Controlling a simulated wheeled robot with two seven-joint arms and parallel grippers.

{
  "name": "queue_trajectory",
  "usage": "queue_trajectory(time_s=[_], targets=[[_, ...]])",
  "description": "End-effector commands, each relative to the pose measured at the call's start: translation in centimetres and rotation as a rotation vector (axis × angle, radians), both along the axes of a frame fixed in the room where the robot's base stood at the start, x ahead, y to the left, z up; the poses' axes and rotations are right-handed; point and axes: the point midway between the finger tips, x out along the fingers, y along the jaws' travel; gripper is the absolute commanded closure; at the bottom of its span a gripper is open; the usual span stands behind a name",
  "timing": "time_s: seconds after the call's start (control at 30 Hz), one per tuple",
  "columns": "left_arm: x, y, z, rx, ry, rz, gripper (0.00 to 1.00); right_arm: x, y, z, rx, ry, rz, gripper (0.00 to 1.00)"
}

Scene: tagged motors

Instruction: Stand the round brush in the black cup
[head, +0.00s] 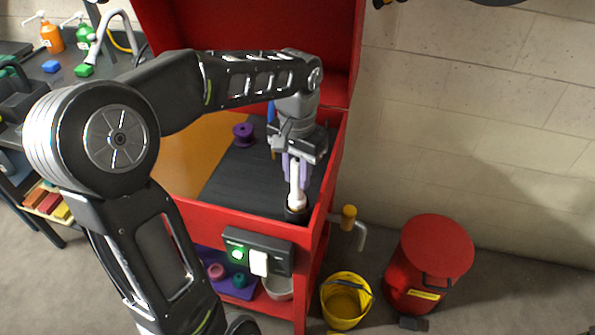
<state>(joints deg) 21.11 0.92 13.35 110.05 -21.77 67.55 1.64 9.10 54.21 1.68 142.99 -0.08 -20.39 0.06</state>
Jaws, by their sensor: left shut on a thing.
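My left gripper (297,160) reaches down over the front right corner of the red cabinet's top, with its lilac fingers shut on a pale round brush (296,187). The brush is close to upright, its lower end at the mouth of the black cup (297,215). How deep it sits inside, or whether it touches the bottom, I cannot tell. The cup stands on the black mat near the front edge. My gripper hides the brush's upper part. My right gripper is not in view.
The black mat (240,185) lies inside the red cabinet (265,228), with a purple spool (243,134) and a blue item (271,111) behind. The raised red lid (250,30) stands at the back. A yellow bucket (345,312) and red bin (432,258) stand on the floor at right.

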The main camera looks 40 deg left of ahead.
Motion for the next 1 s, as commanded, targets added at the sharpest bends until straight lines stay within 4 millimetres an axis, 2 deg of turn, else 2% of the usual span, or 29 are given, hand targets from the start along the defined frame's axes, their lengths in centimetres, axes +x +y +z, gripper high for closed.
queue_trajectory(time_s=[0.4,0.43,0.5,0.73,1.0], targets=[[0.01,-0.01,-0.36,0.0,0.0,0.0,1.0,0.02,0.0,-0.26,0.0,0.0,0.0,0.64],[0.01,-0.01,-0.36,0.0,0.0,0.0,0.74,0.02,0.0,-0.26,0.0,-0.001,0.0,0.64],[0.01,0.0,-0.36,0.0,0.0,0.0,0.69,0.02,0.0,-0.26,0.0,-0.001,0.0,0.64],[0.01,0.0,-0.37,0.0,0.0,0.0,0.5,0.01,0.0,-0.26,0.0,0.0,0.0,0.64],[0.01,0.0,-0.31,0.0,0.0,0.0,0.5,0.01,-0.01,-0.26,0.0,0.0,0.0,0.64]])
